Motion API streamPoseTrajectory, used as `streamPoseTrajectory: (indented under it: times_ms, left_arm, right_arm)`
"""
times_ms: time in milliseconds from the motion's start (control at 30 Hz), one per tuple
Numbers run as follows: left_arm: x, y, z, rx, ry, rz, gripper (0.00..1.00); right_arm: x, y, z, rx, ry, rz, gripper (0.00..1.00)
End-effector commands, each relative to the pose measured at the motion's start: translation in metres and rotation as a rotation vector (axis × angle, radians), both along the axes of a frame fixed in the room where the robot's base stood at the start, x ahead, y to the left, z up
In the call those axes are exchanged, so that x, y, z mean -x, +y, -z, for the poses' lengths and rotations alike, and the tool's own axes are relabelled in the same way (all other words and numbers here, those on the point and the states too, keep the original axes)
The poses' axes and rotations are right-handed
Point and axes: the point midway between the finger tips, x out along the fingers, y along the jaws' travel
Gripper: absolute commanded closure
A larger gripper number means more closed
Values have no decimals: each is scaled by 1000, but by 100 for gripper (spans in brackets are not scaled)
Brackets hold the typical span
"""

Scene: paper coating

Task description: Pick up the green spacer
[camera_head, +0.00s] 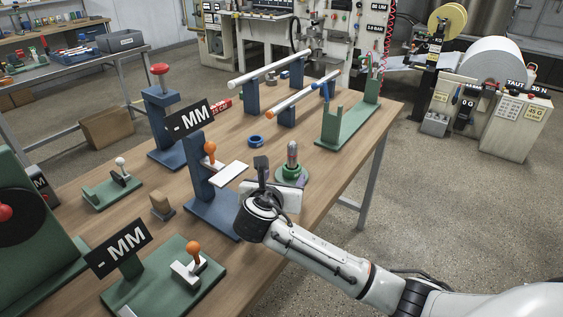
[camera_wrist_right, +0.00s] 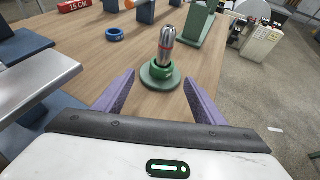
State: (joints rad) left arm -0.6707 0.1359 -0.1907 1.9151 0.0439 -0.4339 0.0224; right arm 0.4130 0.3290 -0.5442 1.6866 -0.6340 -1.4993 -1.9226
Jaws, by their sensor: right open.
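The post stands on a round green base (camera_wrist_right: 152,84) on the table. In the head view the spacer (camera_head: 291,172) is just right of my right gripper (camera_head: 268,176). In the wrist view my right gripper (camera_wrist_right: 158,82) is open, its two purple fingers apart, with the spacer and post ahead, centred between the fingertips. The fingers do not appear to be gripping anything. My left gripper is not in view.
A blue ring (camera_head: 255,140) lies on the wooden table (camera_head: 228,122) behind the post. A blue stand (camera_head: 202,178) with a pale plate is close left of my right gripper. A green cradle (camera_head: 348,125) stands farther back. Bare tabletop lies around the post.

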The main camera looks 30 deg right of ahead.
Motion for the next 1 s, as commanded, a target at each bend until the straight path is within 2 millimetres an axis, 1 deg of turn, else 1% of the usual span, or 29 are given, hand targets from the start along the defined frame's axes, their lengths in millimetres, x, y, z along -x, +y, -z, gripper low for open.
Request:
streamPoseTrajectory:
  times_ms: [100, 200, 367, 467, 600, 700, 800, 1000]
  left_arm:
    - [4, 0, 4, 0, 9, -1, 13]
    - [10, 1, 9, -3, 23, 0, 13]
    - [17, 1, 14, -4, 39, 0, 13]
    - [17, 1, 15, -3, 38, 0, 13]
    - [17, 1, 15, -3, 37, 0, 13]
    - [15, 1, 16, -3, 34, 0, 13]
    - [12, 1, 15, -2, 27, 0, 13]
    - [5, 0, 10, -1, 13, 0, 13]
  right_arm:
    - [-11, -14, 8, 1, 1, 5, 36]
    - [-21, -23, 14, 0, 0, 4, 36]
    - [-29, -31, 19, -1, 1, 2, 36]
    - [-35, -37, 24, -1, 2, 4, 36]
    - [-48, -52, 35, -2, 1, 4, 36]
    - [-56, -60, 39, -1, 0, 4, 36]
    - [-60, -63, 42, -2, 1, 3, 36]
    - [-61, -64, 42, -3, 0, 1, 36]
